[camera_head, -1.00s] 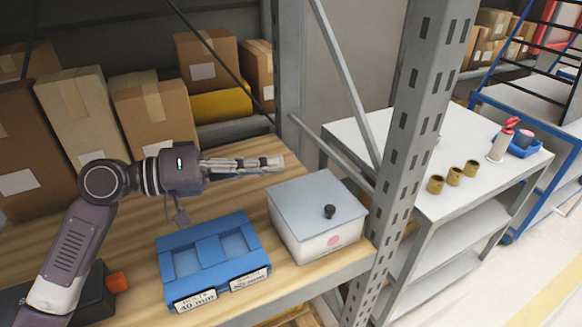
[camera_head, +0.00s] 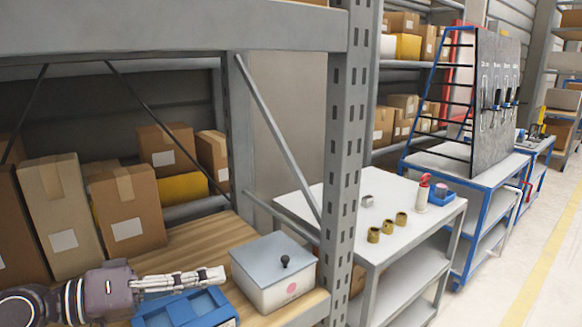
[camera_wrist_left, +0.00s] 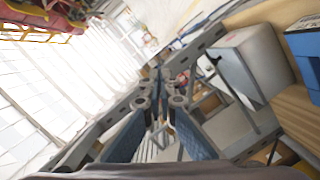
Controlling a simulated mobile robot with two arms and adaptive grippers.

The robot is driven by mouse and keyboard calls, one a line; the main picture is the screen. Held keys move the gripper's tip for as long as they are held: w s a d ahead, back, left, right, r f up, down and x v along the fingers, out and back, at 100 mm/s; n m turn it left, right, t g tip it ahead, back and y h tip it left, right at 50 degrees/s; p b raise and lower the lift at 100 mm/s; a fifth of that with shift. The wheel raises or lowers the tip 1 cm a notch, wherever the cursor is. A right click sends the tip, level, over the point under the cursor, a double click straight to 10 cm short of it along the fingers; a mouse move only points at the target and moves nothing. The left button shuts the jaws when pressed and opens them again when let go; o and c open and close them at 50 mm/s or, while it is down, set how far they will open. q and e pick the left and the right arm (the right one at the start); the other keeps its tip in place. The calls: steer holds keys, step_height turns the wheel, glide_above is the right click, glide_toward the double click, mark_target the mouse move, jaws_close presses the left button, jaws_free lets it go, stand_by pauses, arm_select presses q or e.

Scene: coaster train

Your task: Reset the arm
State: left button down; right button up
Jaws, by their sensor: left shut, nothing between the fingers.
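My left arm comes in low at the left of the head view. Its gripper (camera_head: 222,275) is shut and empty, and it points right above the wooden shelf (camera_head: 190,238). Its tips end just left of the white lidded box (camera_head: 285,285), and the blue tray (camera_head: 185,310) lies below it, partly cut off by the frame. In the left wrist view the shut fingers (camera_wrist_left: 158,80) point away from me, with the white box to their right. My right gripper is not in view.
A grey perforated upright (camera_head: 345,150) and a grey shelf beam (camera_head: 150,28) frame the shelf. Cardboard boxes (camera_head: 125,205) stand at its back. Beyond the upright, a white table (camera_head: 335,215) holds brass cups (camera_head: 387,226), a red and white bottle (camera_head: 422,190) and a small blue bin (camera_head: 440,195).

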arm_select(q)
steer(key=s+d+f+g+y, duration=0.1)
steer(key=s+f+y, duration=0.2)
steer(key=f, duration=0.9)
steer(key=s+d+f+g+y, duration=0.1)
steer(key=s+f+y, duration=0.25)
steer(key=f, duration=0.95)
steer(key=s+a+f+g+y, duration=0.1)
steer(key=s+a+f+y, duration=0.3)
steer(key=s+f, duration=0.35)
steer(key=s+a+f+g+y, duration=0.2)
steer(key=s+a+f+y, duration=0.3)
steer(key=s, duration=0.3)
steer(key=s+f+h, duration=0.1)
steer(key=s+f, duration=0.2)
steer(key=f, duration=2.5)
steer(key=s+a+f+m+g, duration=0.1)
steer(key=s+a+f+g, duration=0.1)
steer(key=s+f, duration=1.2)
steer(key=shift+s+a, duration=0.35)
steer(key=shift+s, duration=0.85)
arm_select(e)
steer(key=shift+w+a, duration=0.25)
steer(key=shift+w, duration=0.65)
